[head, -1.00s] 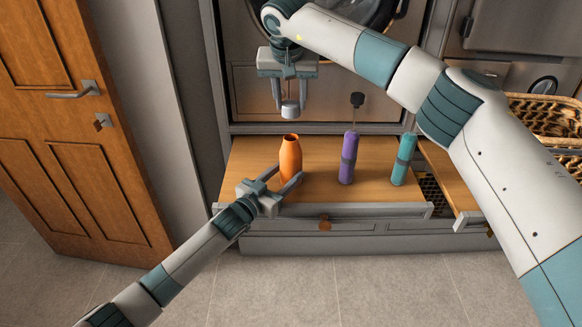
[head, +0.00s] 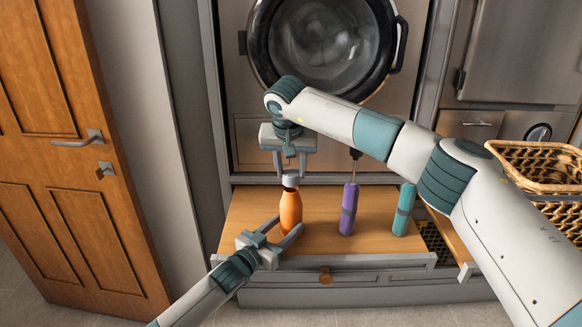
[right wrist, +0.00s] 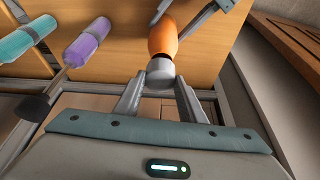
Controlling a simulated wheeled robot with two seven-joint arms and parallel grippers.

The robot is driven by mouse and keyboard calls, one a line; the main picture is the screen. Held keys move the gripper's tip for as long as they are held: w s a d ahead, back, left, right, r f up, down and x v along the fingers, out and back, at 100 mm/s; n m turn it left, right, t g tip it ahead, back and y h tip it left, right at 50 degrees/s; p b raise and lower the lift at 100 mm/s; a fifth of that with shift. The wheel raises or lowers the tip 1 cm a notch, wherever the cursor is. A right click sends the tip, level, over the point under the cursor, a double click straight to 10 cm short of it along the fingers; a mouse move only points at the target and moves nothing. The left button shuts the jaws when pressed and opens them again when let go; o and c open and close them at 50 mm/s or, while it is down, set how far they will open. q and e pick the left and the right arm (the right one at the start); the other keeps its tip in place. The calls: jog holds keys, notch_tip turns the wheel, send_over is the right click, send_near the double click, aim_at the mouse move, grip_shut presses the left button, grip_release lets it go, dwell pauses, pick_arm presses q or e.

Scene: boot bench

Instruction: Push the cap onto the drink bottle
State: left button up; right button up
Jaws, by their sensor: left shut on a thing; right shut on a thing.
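The orange drink bottle (head: 290,209) stands upright on the wooden bench surface (head: 330,240). The grey cap (head: 291,180) is at the bottle's mouth; the right wrist view shows the cap (right wrist: 160,70) against the bottle's (right wrist: 163,38) neck, and I cannot tell how far it is seated. My left gripper (head: 287,233) is shut on the lower part of the bottle from the front. My right gripper (head: 290,168) points down from above and is shut on the cap, its fingers on either side of it in the right wrist view (right wrist: 159,82).
A wicker basket (head: 535,160) is at the far right. A washer door (head: 325,45) is behind, a wooden door (head: 75,150) at left.

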jog(key=shift+f, duration=0.1)
dwell(0.4)
jog(key=shift+f, duration=0.8)
jog(key=shift+f, duration=0.6)
dwell(0.4)
jog(key=o, duration=1.1)
jog(key=shift+r, duration=0.1)
jog(key=v, duration=1.2)
